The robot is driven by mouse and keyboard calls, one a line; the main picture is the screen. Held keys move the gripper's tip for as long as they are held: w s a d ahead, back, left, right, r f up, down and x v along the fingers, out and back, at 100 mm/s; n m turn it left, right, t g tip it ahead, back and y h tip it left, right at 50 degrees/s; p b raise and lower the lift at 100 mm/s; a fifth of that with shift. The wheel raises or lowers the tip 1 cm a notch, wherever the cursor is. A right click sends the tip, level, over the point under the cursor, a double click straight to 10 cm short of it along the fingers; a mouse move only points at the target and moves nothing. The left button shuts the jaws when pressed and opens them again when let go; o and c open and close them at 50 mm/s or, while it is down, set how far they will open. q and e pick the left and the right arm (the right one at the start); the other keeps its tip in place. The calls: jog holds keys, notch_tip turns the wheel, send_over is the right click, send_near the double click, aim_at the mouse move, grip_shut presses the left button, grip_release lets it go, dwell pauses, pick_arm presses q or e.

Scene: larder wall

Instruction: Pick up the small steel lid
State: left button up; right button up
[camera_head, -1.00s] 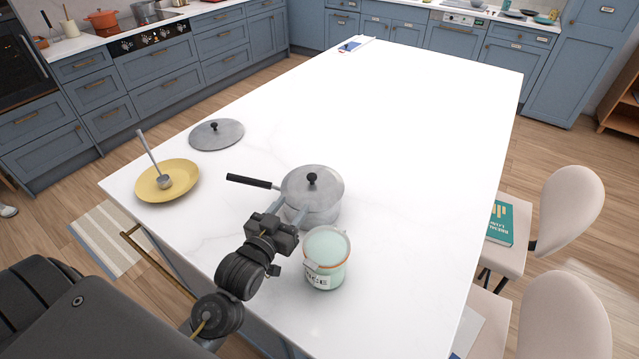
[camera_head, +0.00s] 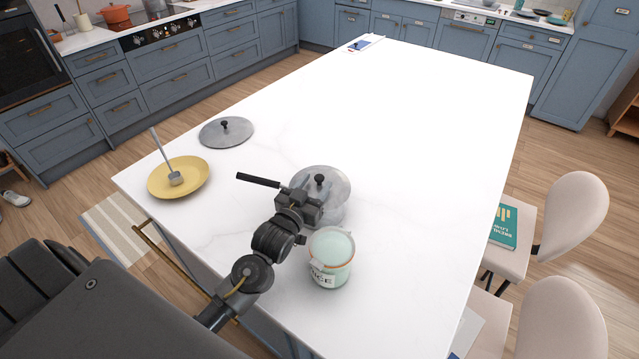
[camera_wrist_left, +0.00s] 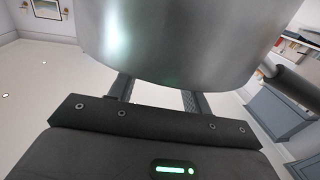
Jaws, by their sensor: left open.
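A steel lid with a black knob (camera_head: 338,180) sits on a steel saucepan (camera_head: 335,216) with a black handle. Another steel lid (camera_head: 238,133), also black-knobbed, lies flat on the worktop, further back and left. I cannot tell surely which is the smaller. My left gripper (camera_head: 316,190) is open and empty at the near side of the covered saucepan, its fingers pointing towards the knob and partly overlapping the lid. In the left wrist view the curved steel saucepan side (camera_wrist_left: 180,45) hides the fingertips. My right gripper is out of view.
A glass jar (camera_head: 330,262) with a pale green top stands close beside the saucepan, near my left wrist. The island's far part is largely clear.

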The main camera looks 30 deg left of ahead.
aim_at(320, 176)
pick_arm(q)
jog(key=w, duration=0.3)
jog(key=shift+p, duration=0.3)
jog(key=shift+c, duration=0.6)
jog(key=c, duration=0.9)
grip_shut()
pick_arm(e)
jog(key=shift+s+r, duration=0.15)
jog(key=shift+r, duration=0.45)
pick_arm(q)
jog(key=shift+r, duration=0.1)
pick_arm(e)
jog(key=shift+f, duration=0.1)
pick_arm(q)
jog(key=shift+r+b, duration=0.55)
jog(key=s+d+r, duration=0.7)
jog(key=s+r, duration=0.4)
jog(key=shift+s+d+r, duration=0.2)
jog(key=shift+s+r, duration=0.15)
jog(key=shift+s, duration=0.05)
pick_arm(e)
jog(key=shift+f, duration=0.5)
